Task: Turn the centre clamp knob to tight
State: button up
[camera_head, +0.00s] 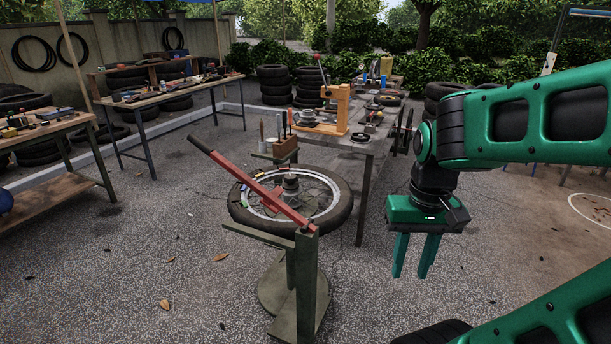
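The centre clamp knob (291,183) is a small grey and dark stepped piece on the hub of a spoked wheel (342,205) that lies flat on a green stand. The red lever bar (245,180) crosses in front of the wheel and may cover part of the knob's lower left side. I cannot tell from here how tight the knob is. My gripper (410,276) is green and points down, to the right of the wheel and well apart from the knob. Its two fingers are spread with nothing between them.
The stand's green post (306,280) carries the red lever and rises in front of the wheel. A workbench (372,146) with an orange press (336,108) stands behind. A wooden tool block (284,148) is just beyond the wheel. Gravel ground (140,260) is open at left.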

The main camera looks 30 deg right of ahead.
aim_at(290, 182)
jog(key=z, duration=0.05)
jog(key=i, duration=1)
jog(key=u, duration=0.05)
